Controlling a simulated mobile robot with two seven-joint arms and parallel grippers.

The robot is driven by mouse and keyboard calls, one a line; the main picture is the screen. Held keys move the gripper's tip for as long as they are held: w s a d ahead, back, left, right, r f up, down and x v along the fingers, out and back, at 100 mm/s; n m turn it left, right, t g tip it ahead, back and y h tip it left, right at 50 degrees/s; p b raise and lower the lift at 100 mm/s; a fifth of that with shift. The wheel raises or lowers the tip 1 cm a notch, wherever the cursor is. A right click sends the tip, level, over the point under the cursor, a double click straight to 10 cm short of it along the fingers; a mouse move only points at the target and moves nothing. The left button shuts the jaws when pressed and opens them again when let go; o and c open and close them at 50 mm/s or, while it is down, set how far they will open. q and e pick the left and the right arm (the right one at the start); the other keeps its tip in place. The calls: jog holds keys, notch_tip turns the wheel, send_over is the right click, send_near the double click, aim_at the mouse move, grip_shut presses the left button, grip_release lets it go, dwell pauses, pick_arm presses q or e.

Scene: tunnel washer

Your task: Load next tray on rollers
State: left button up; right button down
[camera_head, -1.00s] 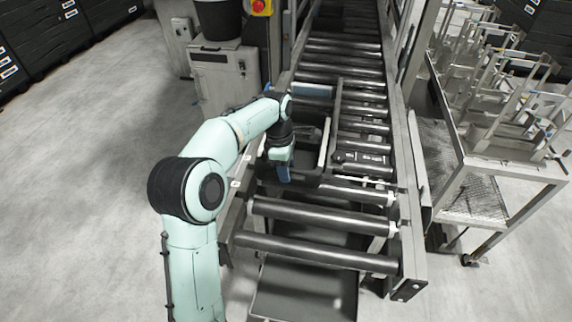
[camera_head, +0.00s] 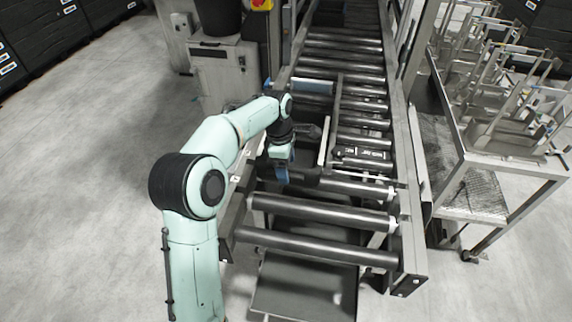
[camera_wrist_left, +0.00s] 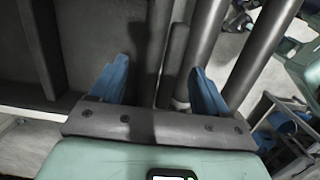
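A roller conveyor (camera_head: 322,215) runs away from me through the middle of the head view. A dark tray-like piece with a pale edge strip (camera_head: 325,145) lies among the rollers beside my gripper; my arm hides part of it. My left gripper (camera_head: 283,176) points down at the left side of the rollers. In the left wrist view its two blue fingers (camera_wrist_left: 160,66) stand apart, with no object clearly held between them. A dark, rimmed flat surface (camera_wrist_left: 92,30) lies left of and beyond the fingers there. My right gripper is not in view.
A metal cart with racks (camera_head: 515,170) stands right of the conveyor. A grey cabinet (camera_head: 222,80) stands at the left. A dark plate (camera_head: 305,288) lies below the front rollers. The nearest rollers are bare. Floor at far left is clear.

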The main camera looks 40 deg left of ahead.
pick_arm(q)
notch_tip(320, 180, up, 13)
jog(key=a+p, duration=0.1)
jog(key=p, duration=0.1)
jog(key=shift+s+a+r+p, duration=0.15)
jog(key=shift+s+a+p, duration=0.05)
jog(key=shift+s+p, duration=0.2)
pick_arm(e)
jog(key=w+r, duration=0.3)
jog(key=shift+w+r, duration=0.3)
